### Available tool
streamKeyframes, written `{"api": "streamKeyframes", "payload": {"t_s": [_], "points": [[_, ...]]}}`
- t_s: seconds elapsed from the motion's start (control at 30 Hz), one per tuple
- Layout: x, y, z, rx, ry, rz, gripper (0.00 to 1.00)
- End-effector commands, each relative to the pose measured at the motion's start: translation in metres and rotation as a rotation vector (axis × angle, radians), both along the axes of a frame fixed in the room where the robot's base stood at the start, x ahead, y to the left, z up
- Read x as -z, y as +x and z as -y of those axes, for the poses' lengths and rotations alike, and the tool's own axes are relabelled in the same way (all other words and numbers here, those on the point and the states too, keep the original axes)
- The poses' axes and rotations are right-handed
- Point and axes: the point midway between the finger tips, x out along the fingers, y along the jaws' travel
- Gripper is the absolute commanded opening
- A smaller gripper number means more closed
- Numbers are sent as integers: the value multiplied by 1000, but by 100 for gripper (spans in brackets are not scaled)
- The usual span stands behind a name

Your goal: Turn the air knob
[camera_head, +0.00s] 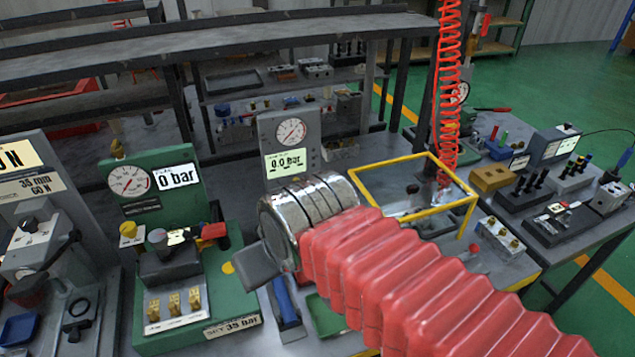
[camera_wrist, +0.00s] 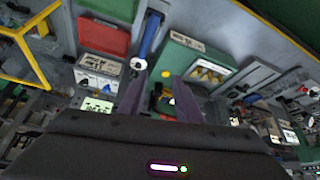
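No knob can be clearly made out as the air knob; a part of the bench is hidden behind my arm. The grey gauge panel (camera_head: 290,145) reads 0.0 bar and stands behind my wrist. The green block (camera_head: 165,190) with a gauge reading 0 bar stands left of my gripper (camera_head: 256,268). A blue bar (camera_head: 285,300) lies below my gripper; in the wrist view a blue bar (camera_wrist: 151,36) has a white round end (camera_wrist: 138,64).
A yellow frame (camera_head: 385,161) stands right of my wrist, near the red coiled hose (camera_head: 449,90). Grey shelves (camera_head: 240,42) stand behind. A right-hand bench (camera_head: 600,215) holds several small devices. A grey press (camera_head: 45,240) stands at the far left.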

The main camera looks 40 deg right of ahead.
Motion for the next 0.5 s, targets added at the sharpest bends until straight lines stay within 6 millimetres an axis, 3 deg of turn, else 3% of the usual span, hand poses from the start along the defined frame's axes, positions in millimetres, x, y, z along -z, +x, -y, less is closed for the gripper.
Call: {"api": "streamKeyframes", "payload": {"t_s": [0.13,0.27,0.33,0.5], "points": [[0,0,0,0,0,0,31],[-2,1,1,7,2,-2,40],[-4,5,2,22,8,-6,45],[-17,22,16,109,42,-35,45]]}}
